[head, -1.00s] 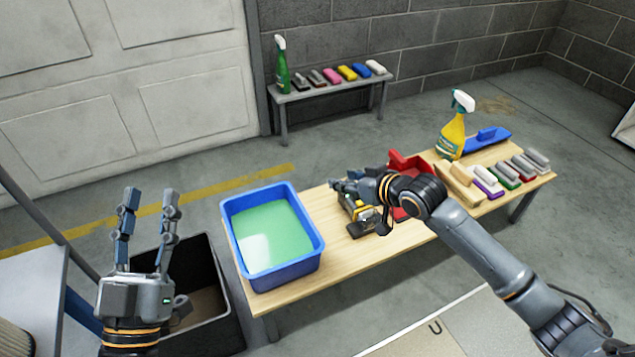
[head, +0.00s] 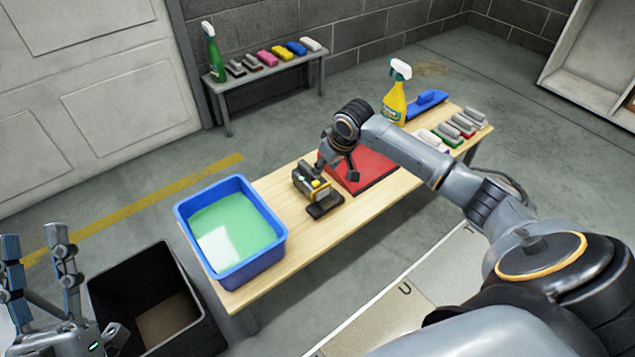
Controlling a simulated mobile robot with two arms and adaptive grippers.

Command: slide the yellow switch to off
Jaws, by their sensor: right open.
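A small dark device (head: 305,178) stands on the wooden bench, with a yellow part, likely the yellow switch (head: 317,184), on its upper right side. It is too small to tell which position the switch is in. My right gripper (head: 337,171) is open, just right of and above the device, with one finger close to it. I cannot tell whether that finger touches it. My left gripper (head: 38,248) is open and empty at the lower left, far from the device.
A blue tub (head: 182,222) of green liquid stands left of the device. A red board (head: 372,172) lies right, partly behind my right arm. A yellow spray bottle (head: 394,105) and several pads stand further right. A black bin (head: 125,275) is on the floor.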

